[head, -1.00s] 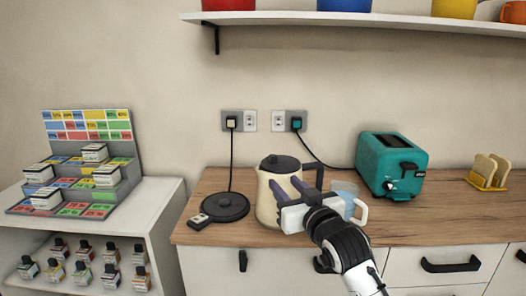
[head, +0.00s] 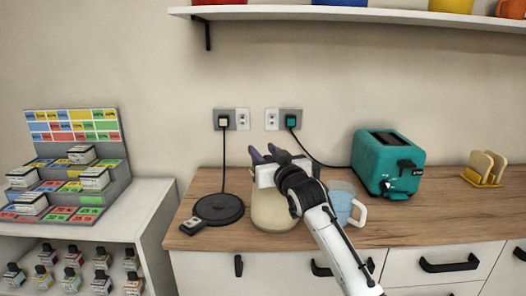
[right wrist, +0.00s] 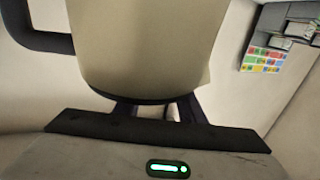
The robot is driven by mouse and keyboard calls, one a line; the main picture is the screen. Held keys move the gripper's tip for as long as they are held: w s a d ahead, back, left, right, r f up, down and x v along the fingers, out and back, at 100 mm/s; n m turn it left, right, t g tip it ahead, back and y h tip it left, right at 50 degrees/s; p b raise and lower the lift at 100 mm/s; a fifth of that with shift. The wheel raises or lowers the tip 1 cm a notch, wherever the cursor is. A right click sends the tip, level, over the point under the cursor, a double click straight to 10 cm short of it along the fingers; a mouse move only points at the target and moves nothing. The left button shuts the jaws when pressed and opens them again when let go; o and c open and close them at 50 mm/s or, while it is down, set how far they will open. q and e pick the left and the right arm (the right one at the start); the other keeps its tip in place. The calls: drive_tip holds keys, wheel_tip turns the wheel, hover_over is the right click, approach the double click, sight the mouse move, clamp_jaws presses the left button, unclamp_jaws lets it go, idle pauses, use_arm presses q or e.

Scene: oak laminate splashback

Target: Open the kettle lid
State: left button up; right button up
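The cream kettle (head: 271,212) stands on the wooden counter, its upper part hidden by my right gripper in the head view. My right gripper (head: 264,153) is at the height of the kettle's top, its purple fingers pointing up and back. In the right wrist view the kettle body (right wrist: 145,45) fills the upper middle, with its black handle (right wrist: 38,38) at the left. A dark rim (right wrist: 140,98), seemingly the lid's edge, lies close to the fingers (right wrist: 158,112). The fingers are apart; whether they touch the lid is hidden. My left gripper is out of view.
A pale blue mug (head: 342,203) stands close on the right. A teal toaster (head: 388,163) and toast rack (head: 484,169) are farther right.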

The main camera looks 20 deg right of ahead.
drive_tip(key=shift+w, duration=0.3)
drive_tip(key=shift+c, duration=0.4)
clamp_jaws()
